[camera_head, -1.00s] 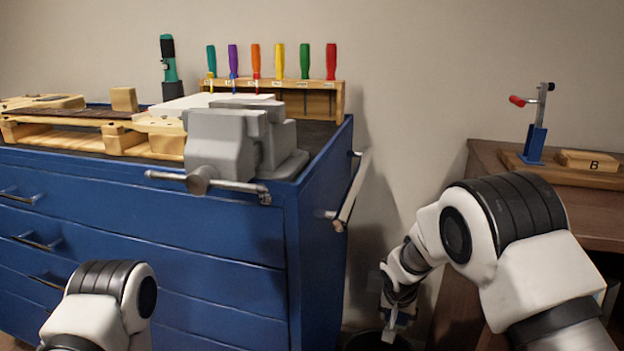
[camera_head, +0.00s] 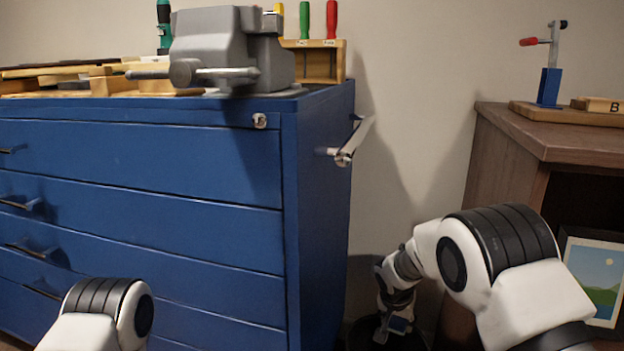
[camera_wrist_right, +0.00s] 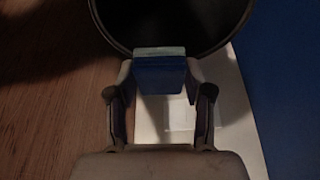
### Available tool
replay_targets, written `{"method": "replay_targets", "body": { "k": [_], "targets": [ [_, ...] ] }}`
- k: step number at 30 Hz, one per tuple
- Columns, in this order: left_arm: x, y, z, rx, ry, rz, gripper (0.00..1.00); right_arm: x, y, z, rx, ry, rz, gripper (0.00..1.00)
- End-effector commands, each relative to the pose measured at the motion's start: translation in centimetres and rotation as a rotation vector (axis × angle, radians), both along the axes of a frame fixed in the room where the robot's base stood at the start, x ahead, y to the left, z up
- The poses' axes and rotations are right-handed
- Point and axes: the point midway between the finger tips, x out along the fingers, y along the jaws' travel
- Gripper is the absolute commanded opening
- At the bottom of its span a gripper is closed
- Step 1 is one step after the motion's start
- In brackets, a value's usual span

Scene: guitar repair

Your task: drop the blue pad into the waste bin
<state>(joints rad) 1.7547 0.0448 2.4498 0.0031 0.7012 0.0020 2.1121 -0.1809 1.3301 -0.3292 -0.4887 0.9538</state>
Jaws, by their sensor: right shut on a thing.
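The blue pad (camera_wrist_right: 160,78) is a small block with a pale greenish edge, held between the two fingertips of my right gripper (camera_wrist_right: 160,70) in the wrist view. The gripper is shut on it. In the head view the pad (camera_head: 399,325) shows small and dark below the right gripper (camera_head: 396,314). The waste bin (camera_head: 363,332) is dark and round and stands on the floor between the blue cabinet and the desk. In the wrist view its rim (camera_wrist_right: 233,38) curves just beyond the pad. My left gripper is out of view.
Wooden floor (camera_wrist_right: 50,110) shows in the wrist view.

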Motion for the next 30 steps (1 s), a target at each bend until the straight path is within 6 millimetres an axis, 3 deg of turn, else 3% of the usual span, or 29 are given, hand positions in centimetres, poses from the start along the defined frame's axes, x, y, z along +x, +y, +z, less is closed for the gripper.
{"method": "replay_targets", "body": {
  "k": [5,6,7,8,20,30],
  "targets": [
    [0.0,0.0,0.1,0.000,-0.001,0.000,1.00,0.0,0.0,0.1,0.000,0.000,0.000,0.13],
    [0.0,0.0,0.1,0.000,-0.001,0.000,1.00,0.0,0.0,0.1,0.000,0.000,0.000,0.65],
    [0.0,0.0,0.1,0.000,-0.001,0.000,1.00,0.0,0.0,0.1,0.000,0.000,0.000,0.75],
    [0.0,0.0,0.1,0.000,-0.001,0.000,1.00,0.0,0.0,0.1,0.000,0.000,0.000,0.80],
    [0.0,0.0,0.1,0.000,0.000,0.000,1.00,-0.2,0.1,0.8,-0.001,-0.001,0.001,0.80],
    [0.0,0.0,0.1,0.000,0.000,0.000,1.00,-2.8,1.7,8.2,-0.002,-0.003,0.001,0.80]
  ]
}}
